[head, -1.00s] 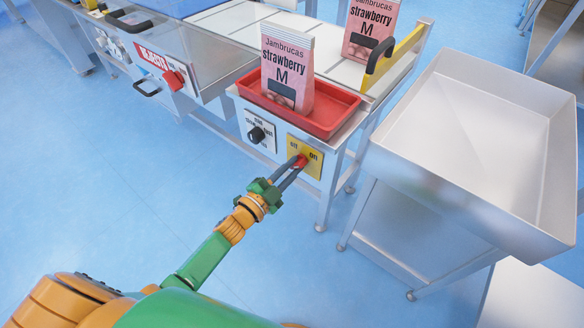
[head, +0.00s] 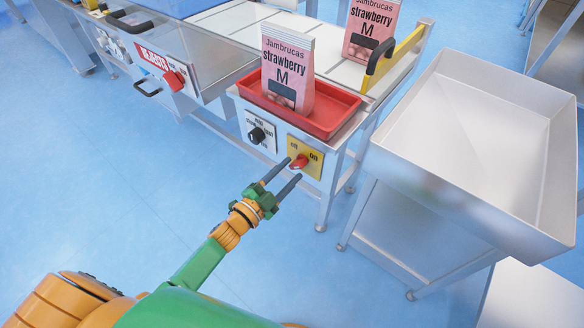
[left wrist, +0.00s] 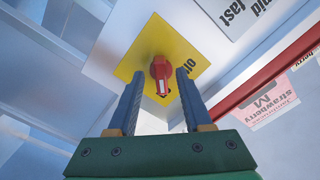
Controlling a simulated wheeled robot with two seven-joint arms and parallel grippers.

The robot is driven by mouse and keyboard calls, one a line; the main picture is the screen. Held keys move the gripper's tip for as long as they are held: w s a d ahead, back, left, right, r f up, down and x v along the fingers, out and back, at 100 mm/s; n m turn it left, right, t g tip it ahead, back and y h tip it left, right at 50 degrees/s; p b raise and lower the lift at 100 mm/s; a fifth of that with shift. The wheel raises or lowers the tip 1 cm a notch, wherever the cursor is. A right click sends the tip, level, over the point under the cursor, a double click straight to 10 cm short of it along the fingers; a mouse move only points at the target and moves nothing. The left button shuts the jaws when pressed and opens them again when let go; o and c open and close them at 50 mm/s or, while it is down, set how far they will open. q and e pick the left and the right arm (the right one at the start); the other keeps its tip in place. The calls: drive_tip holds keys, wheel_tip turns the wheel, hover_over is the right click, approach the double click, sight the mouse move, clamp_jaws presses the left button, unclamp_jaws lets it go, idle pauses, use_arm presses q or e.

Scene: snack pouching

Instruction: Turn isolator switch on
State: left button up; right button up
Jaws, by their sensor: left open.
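The isolator switch is a red rotary knob (head: 299,161) on a yellow plate (head: 313,169) marked "off" at left and "on" at right. In the left wrist view the knob (left wrist: 161,72) has a white mark on its lower end, and the "off" label is at its upper right; the other label is partly hidden by a finger. My left gripper (head: 292,169) is open and empty in front of the plate. In the left wrist view the fingers (left wrist: 158,75) are on either side of the knob's line, seemingly short of it. My right gripper is not in view.
A black speed knob (head: 257,135) is on a white plate left of the switch. A red tray (head: 338,125) with a strawberry pouch (head: 287,72) sits above. A metal chute (head: 480,75) stands at right. Another red switch (head: 174,79) is further left. Blue floor in front is clear.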

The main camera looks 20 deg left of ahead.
use_arm(q)
drive_tip(key=v, duration=0.5)
drive_tip(key=shift+s+a, duration=0.1)
drive_tip(key=shift+s, duration=0.15)
